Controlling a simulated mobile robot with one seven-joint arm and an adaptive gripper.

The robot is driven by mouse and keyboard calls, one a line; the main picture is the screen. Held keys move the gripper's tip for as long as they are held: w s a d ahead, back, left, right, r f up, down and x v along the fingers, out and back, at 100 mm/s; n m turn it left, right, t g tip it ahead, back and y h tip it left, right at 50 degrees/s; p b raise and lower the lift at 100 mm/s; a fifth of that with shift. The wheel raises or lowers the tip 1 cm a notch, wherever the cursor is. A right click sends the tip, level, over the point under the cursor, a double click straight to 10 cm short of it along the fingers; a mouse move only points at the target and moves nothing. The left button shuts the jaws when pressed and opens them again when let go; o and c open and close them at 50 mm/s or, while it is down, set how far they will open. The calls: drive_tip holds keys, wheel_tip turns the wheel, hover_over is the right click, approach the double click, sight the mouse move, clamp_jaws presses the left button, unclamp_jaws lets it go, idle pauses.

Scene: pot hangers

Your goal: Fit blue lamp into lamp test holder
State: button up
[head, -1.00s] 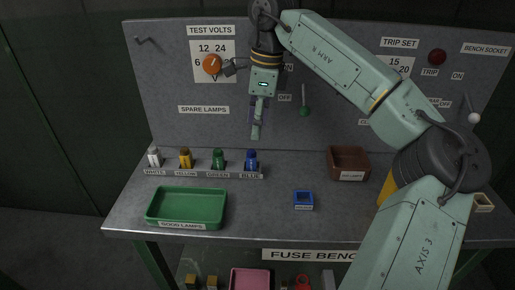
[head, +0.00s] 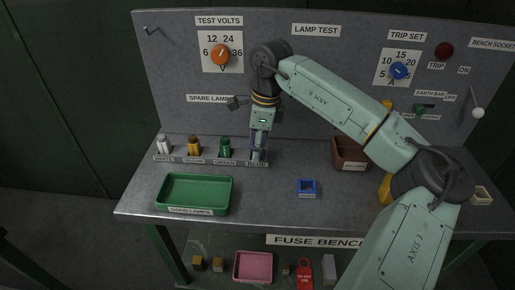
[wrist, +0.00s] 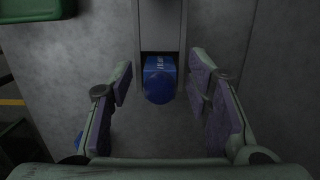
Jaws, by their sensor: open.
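The blue lamp (wrist: 160,85) shows in the wrist view, with a round blue head and a lettered body, at the end of a grey slot. My gripper (wrist: 160,80) is open, with one finger on each side of the lamp and a visible gap to both. In the head view my gripper (head: 258,155) points down over the BLUE label at the right end of the spare lamp row, and its fingers hide most of the lamp. A blue block with a square opening (head: 307,188) sits on the bench to the right; I cannot tell if it is the lamp test holder.
White (head: 164,146), yellow (head: 193,147) and green (head: 225,148) lamps stand left of my gripper. A green tray (head: 232,196) lies in front of them. A brown bin (head: 342,158) stands to the right. The upright panel behind carries knobs and switches. The bench around the blue block is clear.

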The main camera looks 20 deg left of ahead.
drive_tip(key=shift+c, duration=0.5)
clamp_jaws()
drive_tip(key=shift+r, duration=0.1)
